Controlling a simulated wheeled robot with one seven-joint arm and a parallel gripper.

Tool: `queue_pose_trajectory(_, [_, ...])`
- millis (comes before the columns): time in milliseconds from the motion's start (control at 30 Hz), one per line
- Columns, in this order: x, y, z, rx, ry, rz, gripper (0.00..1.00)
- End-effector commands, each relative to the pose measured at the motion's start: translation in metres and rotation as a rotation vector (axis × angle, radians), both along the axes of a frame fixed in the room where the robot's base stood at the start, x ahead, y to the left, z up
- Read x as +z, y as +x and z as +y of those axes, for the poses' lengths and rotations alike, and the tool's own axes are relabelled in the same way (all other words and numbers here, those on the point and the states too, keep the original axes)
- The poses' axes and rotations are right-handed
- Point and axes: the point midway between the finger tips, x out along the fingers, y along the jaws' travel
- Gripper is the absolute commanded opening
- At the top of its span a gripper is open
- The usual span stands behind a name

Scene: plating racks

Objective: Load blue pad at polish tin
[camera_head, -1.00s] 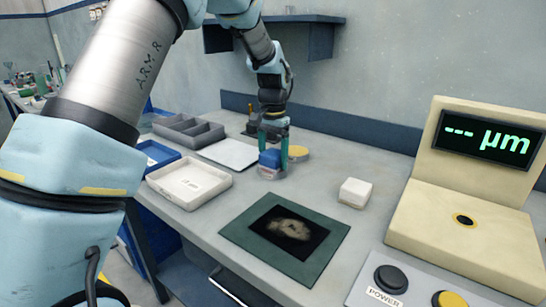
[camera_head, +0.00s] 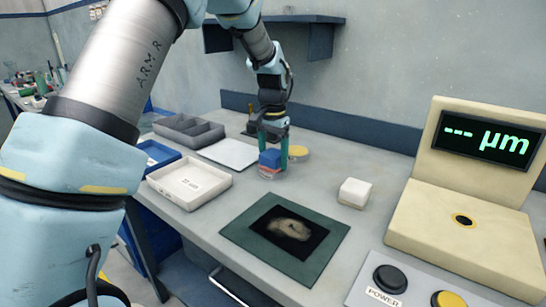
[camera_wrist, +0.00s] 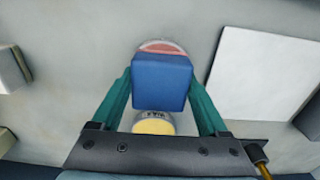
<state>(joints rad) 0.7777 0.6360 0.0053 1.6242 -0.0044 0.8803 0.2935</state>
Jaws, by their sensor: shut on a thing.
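My gripper (camera_head: 272,156) is shut on the blue pad (camera_head: 269,158), a block held between its two teal fingers. The wrist view shows the blue pad (camera_wrist: 161,82) between the fingers too. A low, clear-sided round tin with reddish contents (camera_head: 268,173), which looks like the polish tin, stands right under the pad. In the wrist view the pad covers most of this tin (camera_wrist: 163,47), leaving only its far edge. I cannot tell whether the pad touches the contents. A yellow-topped tin (camera_head: 298,153) stands just beside it, with a label visible in the wrist view (camera_wrist: 153,125).
A white plate (camera_head: 229,153), a white tray (camera_head: 189,184), a blue tray (camera_head: 157,154) and a grey divided tray (camera_head: 188,132) lie left. A white block (camera_head: 355,192), a dark-centred green mat (camera_head: 257,243) and a gauge (camera_head: 470,225) are right and front. Bench between is clear.

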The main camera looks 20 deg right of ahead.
Motion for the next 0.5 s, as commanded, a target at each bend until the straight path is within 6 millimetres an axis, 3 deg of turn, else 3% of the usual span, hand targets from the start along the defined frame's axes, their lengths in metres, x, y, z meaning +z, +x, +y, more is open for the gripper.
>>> queue_pose_trajectory(300, [-0.002, -0.001, 0.001, 0.000, 0.002, 0.002, 0.33])
queue_pose_trajectory(500, [0.010, 0.000, 0.001, 0.000, 0.002, 0.002, 0.33])
